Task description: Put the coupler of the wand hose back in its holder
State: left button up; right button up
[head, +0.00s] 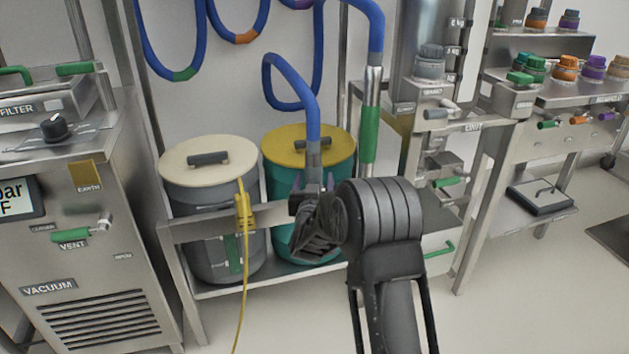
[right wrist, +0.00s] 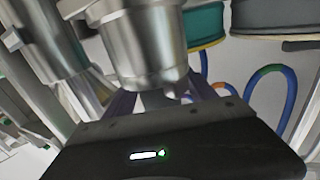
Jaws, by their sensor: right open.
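The blue wand hose (head: 311,105) hangs down to a grey coupler (head: 314,155) in front of the teal bin. My right gripper (head: 313,190) is at the coupler's lower end, with its fingers apart. In the right wrist view, a stepped steel cylinder (right wrist: 140,45), apparently the coupler, stands just beyond my gripper (right wrist: 160,100), with dark fingers on either side; contact cannot be told. The steel wand (head: 369,120) with a green sleeve hangs upright to the right. I cannot make out the coupler's holder; my gripper may hide it. My left gripper is out of view.
A grey bin with a cream lid (head: 207,175) and a teal bin with a yellow lid (head: 345,148) stand on a low steel rack. A yellow plug and cable (head: 244,210) hang in front. A vacuum cabinet (head: 75,270) stands left, steel benches (head: 560,92) right.

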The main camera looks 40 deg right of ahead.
jog(key=shift+f, duration=0.1)
jog(key=shift+v, duration=0.8)
pick_arm(q)
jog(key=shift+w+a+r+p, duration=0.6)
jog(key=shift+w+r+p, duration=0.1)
jog(key=shift+p, duration=0.1)
pick_arm(e)
jog(key=v, duration=0.6)
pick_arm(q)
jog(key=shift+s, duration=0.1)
pick_arm(e)
jog(key=shift+s+a, duration=0.1)
